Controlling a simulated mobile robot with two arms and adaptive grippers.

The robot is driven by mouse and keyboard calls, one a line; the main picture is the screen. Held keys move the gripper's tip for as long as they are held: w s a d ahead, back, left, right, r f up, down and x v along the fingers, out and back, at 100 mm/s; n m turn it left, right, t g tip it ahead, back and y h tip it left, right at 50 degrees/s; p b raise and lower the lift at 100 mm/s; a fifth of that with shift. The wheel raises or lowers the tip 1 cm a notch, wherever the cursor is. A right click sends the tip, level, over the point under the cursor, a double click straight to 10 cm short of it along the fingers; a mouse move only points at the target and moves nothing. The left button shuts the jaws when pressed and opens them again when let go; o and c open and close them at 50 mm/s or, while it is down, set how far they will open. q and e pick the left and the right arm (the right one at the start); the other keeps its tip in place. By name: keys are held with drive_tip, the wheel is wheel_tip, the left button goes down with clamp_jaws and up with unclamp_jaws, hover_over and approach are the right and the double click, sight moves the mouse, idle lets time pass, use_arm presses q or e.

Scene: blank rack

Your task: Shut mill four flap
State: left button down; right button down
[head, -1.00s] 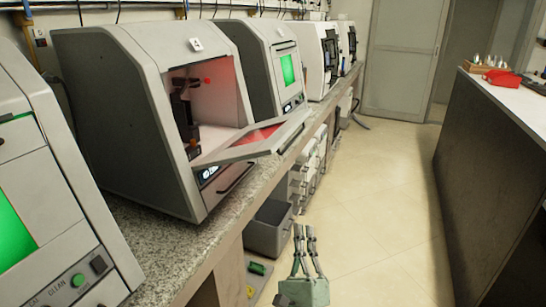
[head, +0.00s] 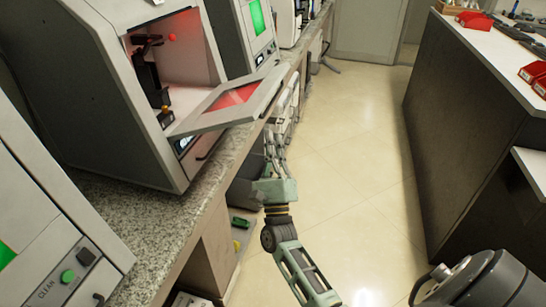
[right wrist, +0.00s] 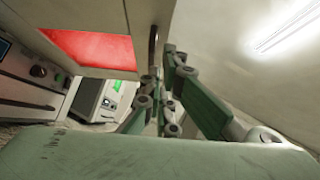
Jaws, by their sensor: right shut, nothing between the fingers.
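The mill (head: 75,85) with the open flap is a grey, boxy machine on the counter, at the left of the head view. Its flap (head: 205,118) hangs open outward, nearly level, with a red pane. The chamber behind it is lit red. In the right wrist view the flap (right wrist: 112,18) is at the upper left, with a dark handle (right wrist: 153,42) on its edge. My right gripper (head: 277,145) is shut and empty, below and beyond the flap's outer right edge. Its fingers (right wrist: 163,85) appear close to the handle; I cannot tell whether they touch. My left gripper is not in view.
Another mill (head: 30,205) stands at the near left and one with a green screen (head: 258,18) behind. The granite counter (head: 135,220) runs under them. The tiled floor (head: 345,150) is clear. A dark counter (head: 460,110) with red bins stands at the right.

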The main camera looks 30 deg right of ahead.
drive_tip(key=r, duration=0.1)
drive_tip(key=r+p, duration=0.1)
drive_tip(key=w+a+r, duration=0.1)
drive_tip(key=shift+r, duration=0.3)
drive_tip(key=shift+r+p, duration=0.1)
drive_tip(key=shift+p, duration=0.25)
